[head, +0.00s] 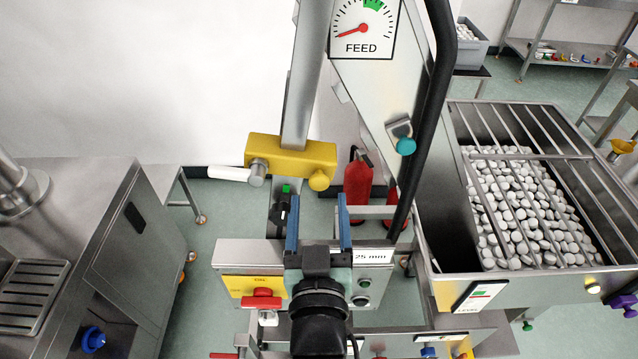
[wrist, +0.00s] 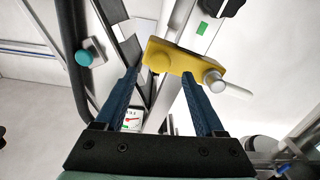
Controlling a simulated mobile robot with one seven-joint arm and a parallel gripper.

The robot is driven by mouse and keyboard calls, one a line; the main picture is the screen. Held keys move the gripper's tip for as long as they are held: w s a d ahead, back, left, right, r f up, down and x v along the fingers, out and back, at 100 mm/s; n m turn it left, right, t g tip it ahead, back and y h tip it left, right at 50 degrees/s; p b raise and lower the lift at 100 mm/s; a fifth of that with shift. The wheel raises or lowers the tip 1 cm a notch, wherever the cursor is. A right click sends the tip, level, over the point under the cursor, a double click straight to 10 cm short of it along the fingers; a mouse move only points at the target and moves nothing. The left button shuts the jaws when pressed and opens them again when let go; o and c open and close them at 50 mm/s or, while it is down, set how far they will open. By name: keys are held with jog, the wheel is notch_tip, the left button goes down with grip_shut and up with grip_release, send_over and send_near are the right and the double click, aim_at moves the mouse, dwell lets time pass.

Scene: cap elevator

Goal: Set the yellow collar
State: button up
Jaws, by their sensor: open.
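The yellow collar (head: 290,155) sits around a slanted grey post (head: 304,80). It carries a silver knob (head: 257,172) at its left end and a yellow knob (head: 319,180) at its right end. A green mark (head: 286,188) shows on the post below the collar. My gripper (head: 319,200) is open and empty, its blue fingers pointing toward the yellow-knob end. In the wrist view, the collar (wrist: 185,62) lies beyond the fingertips, with the yellow knob (wrist: 158,58) between their lines. I cannot tell whether a fingertip touches it.
A FEED gauge (head: 362,28) and a teal knob (head: 405,146) are on the panel at right. A black tube (head: 437,90) runs beside them. A hopper of white caps (head: 530,205) stands right. A control box with a red switch (head: 263,293) is below. Open floor shows left.

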aim_at(319, 184)
jog(key=shift+w+p, duration=0.3)
jog(key=shift+w, duration=1.55)
jog(key=shift+c, duration=0.2)
grip_shut()
